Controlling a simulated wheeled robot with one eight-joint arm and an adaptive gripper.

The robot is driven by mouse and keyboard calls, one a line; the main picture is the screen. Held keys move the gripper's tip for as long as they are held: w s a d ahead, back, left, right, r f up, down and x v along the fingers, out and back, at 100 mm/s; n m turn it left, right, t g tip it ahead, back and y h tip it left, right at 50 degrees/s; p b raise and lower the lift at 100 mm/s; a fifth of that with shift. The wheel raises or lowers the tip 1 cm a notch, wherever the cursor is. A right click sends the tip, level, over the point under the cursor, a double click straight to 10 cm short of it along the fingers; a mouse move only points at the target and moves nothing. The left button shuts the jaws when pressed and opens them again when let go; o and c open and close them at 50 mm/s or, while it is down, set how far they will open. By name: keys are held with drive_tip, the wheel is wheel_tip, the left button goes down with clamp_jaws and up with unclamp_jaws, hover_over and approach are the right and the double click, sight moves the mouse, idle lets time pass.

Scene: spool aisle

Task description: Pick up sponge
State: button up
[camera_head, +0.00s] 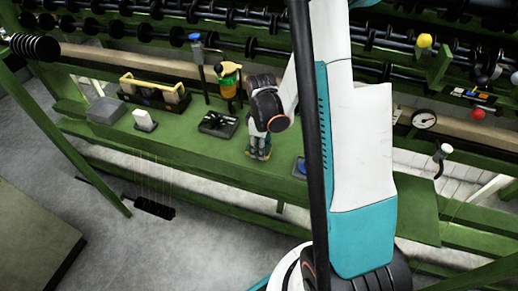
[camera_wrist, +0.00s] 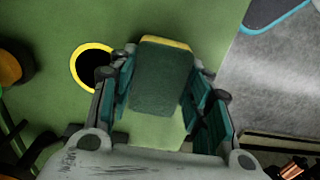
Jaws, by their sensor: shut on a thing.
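The sponge (camera_wrist: 163,80), a dark green block with a yellow layer along its far edge, sits between the fingers of my gripper (camera_wrist: 166,62) in the wrist view. The fingers are shut on it from both sides. In the head view my gripper (camera_head: 259,150) points down at the green bench, left of my arm. The sponge cannot be made out clearly there. I cannot tell whether it touches the bench.
A black disc with a yellow ring (camera_wrist: 92,68) lies left of the fingers. On the green bench (camera_head: 185,148) are a black device (camera_head: 218,124), a spray bottle (camera_head: 229,82), a white block (camera_head: 145,120), a grey box (camera_head: 106,110) and a yellow-handled carrier (camera_head: 155,92).

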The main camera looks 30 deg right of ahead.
drive_tip(key=shift+r, duration=0.15)
wheel_tip(320, 180, up, 20)
drive_tip(key=p, duration=0.7)
drive_tip(key=shift+c, duration=0.3)
